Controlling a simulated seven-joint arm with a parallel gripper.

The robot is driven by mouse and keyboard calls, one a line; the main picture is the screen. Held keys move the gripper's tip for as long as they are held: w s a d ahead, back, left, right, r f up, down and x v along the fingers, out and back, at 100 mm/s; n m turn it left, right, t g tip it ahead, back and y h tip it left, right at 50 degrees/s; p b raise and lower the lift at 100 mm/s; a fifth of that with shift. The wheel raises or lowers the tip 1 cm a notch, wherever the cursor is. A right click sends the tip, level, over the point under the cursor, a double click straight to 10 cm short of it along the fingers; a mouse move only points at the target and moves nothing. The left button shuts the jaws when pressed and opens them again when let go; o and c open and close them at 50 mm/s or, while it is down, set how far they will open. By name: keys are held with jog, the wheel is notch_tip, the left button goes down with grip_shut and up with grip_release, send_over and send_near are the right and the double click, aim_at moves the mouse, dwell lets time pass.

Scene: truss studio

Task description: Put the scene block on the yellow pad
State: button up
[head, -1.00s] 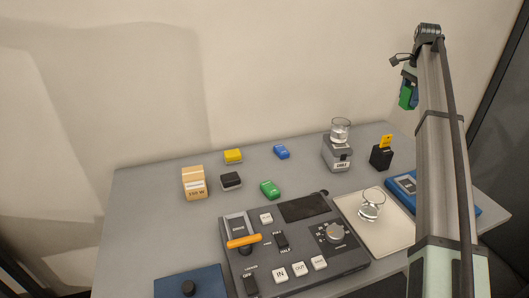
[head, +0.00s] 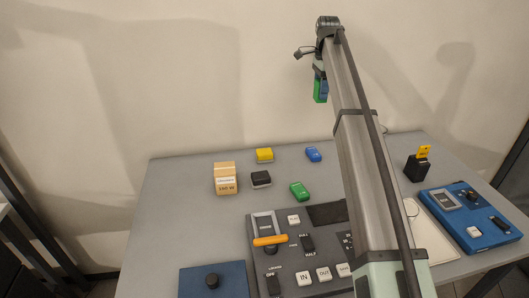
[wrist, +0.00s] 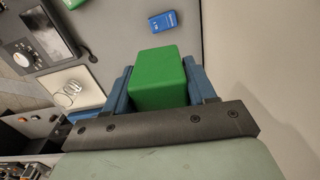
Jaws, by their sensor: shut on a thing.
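A green block (wrist: 158,78) is held between the blue fingers of my gripper (wrist: 160,92) in the wrist view. In the head view, the same green block (head: 320,91) is high above the table's back edge, with my gripper (head: 320,82) shut on it. No lettering shows on the block. A small yellow piece (head: 265,155), the likely yellow pad, lies near the table's back edge, left of and below my gripper in the picture. Nothing rests on top of it.
A tan labelled box (head: 225,180), a black piece (head: 261,179), a blue piece (head: 313,154) and a green piece (head: 300,191) stand near the yellow one. A grey console (head: 290,262) fills the front. A black holder with a yellow card (head: 424,152) stands right.

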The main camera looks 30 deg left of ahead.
jog(key=s+a, duration=1.2)
jog(key=a, duration=0.3)
send_near(264, 151)
jog(key=shift+n, duration=0.3)
jog(key=shift+f, duration=2.45)
jog(key=shift+f, duration=0.1)
jog(key=o, duration=1.1)
notch_tip(264, 151, up, 12)
